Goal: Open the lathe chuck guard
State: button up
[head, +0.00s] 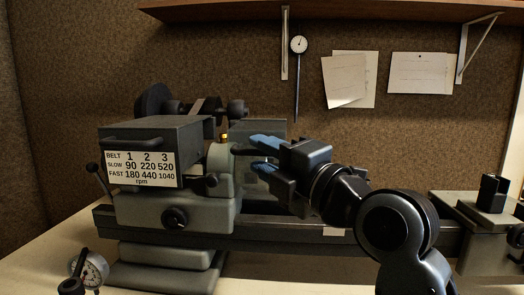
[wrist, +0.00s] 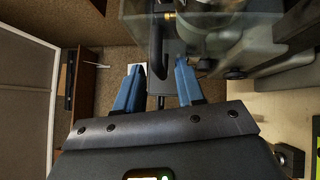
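The lathe chuck guard is a clear, smoky panel (head: 274,128) beside the headstock in the head view, partly hidden behind my gripper. It appears to be down over the chuck area. In the wrist view the clear guard (wrist: 200,17) is at the top, with a dark bar-like handle (wrist: 155,42) at its left edge. My gripper (head: 256,152) has blue fingers spread apart, pointing left at the guard. In the wrist view my gripper (wrist: 158,66) is open and empty, and the handle's lower end appears between the fingertips. I cannot tell the depth gap or any contact.
The grey headstock (head: 170,205) with a belt speed label stands left of the guard. A shelf (head: 220,10) hangs above.

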jog(key=shift+w+a, duration=0.25)
jog(key=shift+w, duration=0.1)
jog(key=shift+c, duration=0.3)
grip_shut()
